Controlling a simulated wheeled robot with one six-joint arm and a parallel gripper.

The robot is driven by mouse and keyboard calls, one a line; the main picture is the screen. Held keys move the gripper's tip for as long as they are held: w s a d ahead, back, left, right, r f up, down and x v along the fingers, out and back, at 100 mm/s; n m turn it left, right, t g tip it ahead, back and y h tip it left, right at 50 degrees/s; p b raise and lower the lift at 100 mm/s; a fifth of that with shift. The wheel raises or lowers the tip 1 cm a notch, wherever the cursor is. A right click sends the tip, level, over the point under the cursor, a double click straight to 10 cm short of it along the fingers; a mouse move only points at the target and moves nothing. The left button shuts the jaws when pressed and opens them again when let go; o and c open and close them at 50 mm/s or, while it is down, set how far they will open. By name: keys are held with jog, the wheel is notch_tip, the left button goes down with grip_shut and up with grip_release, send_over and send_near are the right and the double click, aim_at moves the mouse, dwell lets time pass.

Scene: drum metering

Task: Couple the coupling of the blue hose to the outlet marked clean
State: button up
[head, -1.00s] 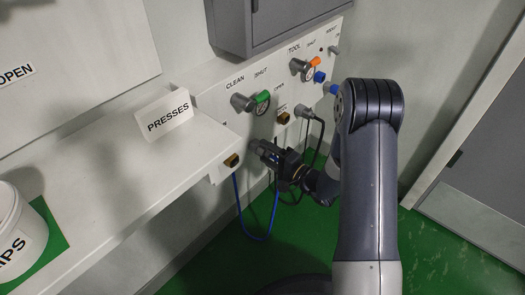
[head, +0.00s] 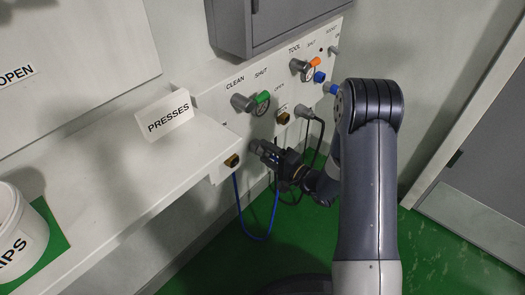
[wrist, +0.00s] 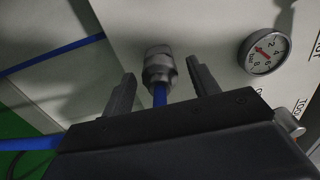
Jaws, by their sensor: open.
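The blue hose (wrist: 160,95) runs from the coupling down behind the gripper body. The coupling's far end is at the pale panel; I cannot tell whether it is seated on an outlet. In the head view the blue hose (head: 238,205) hangs in a loop from near a brass fitting (head: 231,160) to my gripper.
A round gauge (wrist: 264,50) is right of the coupling in the wrist view. The TOOL valve (head: 301,67) has an orange handle. A black cable plug (head: 304,112) sits near my arm.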

aim_at(271, 156)
jog(key=shift+c, duration=0.6)
grip_shut()
jog(key=shift+d, duration=0.1)
jog(key=shift+v, duration=2.9)
jog(key=shift+s, duration=0.1)
jog(key=shift+p+v, duration=0.35)
jog(key=shift+v, duration=1.65)
